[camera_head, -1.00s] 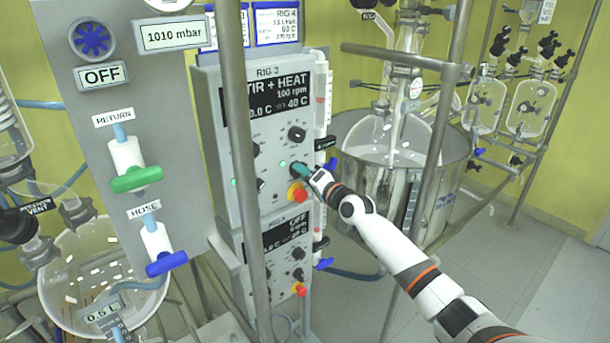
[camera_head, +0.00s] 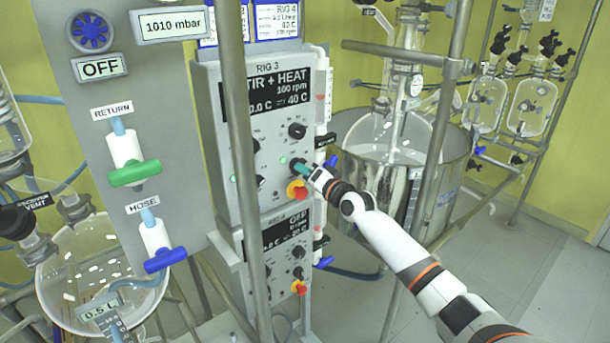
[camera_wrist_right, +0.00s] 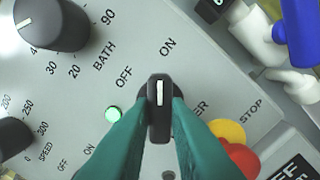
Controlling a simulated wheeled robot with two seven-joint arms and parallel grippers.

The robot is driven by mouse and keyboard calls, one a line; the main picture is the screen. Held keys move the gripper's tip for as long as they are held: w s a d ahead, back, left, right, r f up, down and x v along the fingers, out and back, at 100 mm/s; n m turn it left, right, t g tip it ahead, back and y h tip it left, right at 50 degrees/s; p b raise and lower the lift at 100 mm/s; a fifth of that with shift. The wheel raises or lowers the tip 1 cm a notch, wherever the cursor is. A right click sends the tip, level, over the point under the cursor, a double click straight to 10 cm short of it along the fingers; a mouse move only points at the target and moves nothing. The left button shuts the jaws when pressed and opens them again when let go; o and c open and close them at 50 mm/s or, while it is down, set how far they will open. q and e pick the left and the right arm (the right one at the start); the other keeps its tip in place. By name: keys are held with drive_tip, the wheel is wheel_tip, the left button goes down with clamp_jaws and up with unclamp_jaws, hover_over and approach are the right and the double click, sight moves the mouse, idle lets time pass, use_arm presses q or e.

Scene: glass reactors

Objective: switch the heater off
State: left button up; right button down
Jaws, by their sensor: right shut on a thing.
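The RIG 3 control box (camera_head: 218,135) has a dark display (camera_head: 275,97) reading "STIR + HEAT", 100 rpm and 40 C. My right gripper (camera_head: 300,168) reaches its right side from the lower right. In the right wrist view, its teal fingers (camera_wrist_right: 160,120) are shut on a black switch knob (camera_wrist_right: 159,88), one on each side. The knob's white mark points up, close to the "ON" label (camera_wrist_right: 168,47); "OFF" (camera_wrist_right: 124,77) lies to its left. A green lamp (camera_wrist_right: 113,113) left of the knob is lit. My left gripper is not in view.
A red and yellow stop button (camera_wrist_right: 236,145) is close to the right finger. A bath dial (camera_wrist_right: 50,22) is at upper left. A metal post (camera_head: 240,150) crosses in front of the box. A second box (camera_head: 285,235) reading OFF is below; a steel bath (camera_head: 380,190) stands right.

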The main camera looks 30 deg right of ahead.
drive_tip(key=shift+n+b, duration=2.05)
drive_tip(key=shift+n, duration=3.05)
drive_tip(key=c, duration=1.4)
unclamp_jaws()
